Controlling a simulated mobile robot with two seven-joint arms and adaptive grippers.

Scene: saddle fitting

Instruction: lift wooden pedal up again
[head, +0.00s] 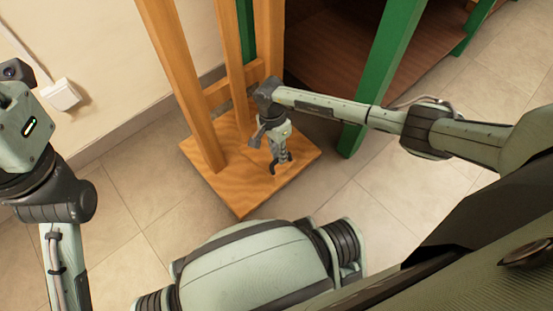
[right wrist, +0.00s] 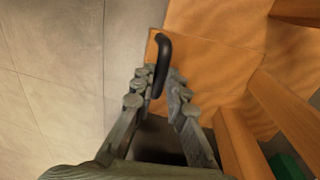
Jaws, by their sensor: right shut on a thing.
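A dark curved handle (right wrist: 162,55) shows between the fingers of my right gripper (right wrist: 158,88) in the right wrist view. The gripper is shut on it. In the head view, my right gripper (head: 276,155) points down over the front right part of an orange wooden base (head: 225,185). In the right wrist view, a wooden panel (right wrist: 205,75) lies beside and beyond the handle; I cannot clearly tell the pedal from the base around it. The fingers partly hide where the handle meets the wood. My left arm shows at the left of the head view, but its gripper is out of sight.
Wooden posts (head: 183,85) rise from the base behind my right gripper. A green post (head: 380,80) stands to the right, with a dark brown panel (head: 330,45) behind. A white box (head: 61,95) is on the wall. Tiled floor (head: 130,215) around the base is clear.

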